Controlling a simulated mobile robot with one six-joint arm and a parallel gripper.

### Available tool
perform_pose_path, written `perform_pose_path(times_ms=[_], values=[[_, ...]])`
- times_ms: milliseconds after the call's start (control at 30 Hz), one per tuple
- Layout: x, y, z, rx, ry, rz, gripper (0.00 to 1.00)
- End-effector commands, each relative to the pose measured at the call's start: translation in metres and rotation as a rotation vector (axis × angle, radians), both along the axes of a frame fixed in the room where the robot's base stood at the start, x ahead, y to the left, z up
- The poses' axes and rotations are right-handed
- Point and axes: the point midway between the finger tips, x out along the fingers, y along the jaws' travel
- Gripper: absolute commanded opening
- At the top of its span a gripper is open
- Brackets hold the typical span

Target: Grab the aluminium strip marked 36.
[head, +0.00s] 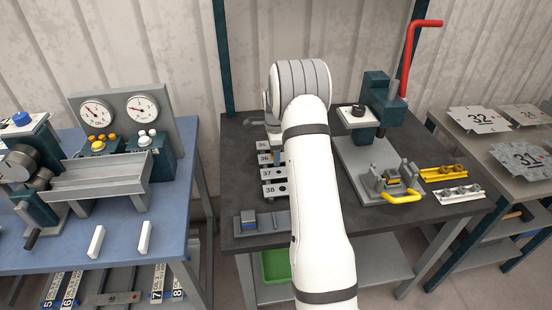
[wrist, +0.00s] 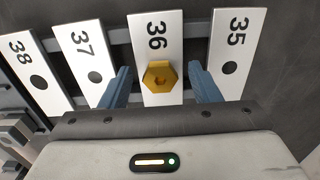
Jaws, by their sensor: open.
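The aluminium strip marked 36 (wrist: 155,35) lies in a row of numbered strips in the wrist view, with a brass hexagonal piece (wrist: 159,77) on its lower part. In the head view the strip's label end (head: 264,158) shows left of my arm; the rest is hidden. My gripper (wrist: 158,70) is open, with one blue finger on each side of strip 36, in the gaps toward strips 37 and 35. I cannot tell how high the fingertips are. No finger appears to touch the strip. In the head view my arm hides the gripper.
Strip 35 (wrist: 232,50) is close on the right, and strips 37 (wrist: 86,60) and 38 (wrist: 34,75) are on the left. Dark rails (wrist: 118,37) run under the strips. A press with a red lever (head: 408,60) stands right of my arm on the dark table (head: 320,235).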

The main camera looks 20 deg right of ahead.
Motion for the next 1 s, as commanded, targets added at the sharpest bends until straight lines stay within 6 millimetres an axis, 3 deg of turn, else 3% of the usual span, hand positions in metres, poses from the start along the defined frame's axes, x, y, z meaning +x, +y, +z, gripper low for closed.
perform_pose_path(times_ms=[700,1000], values=[[-0.0003,-0.0008,-0.0046,0.0,0.0,-0.001,0.56],[-0.0004,-0.0011,-0.0047,0.0,0.0,-0.002,0.32]])
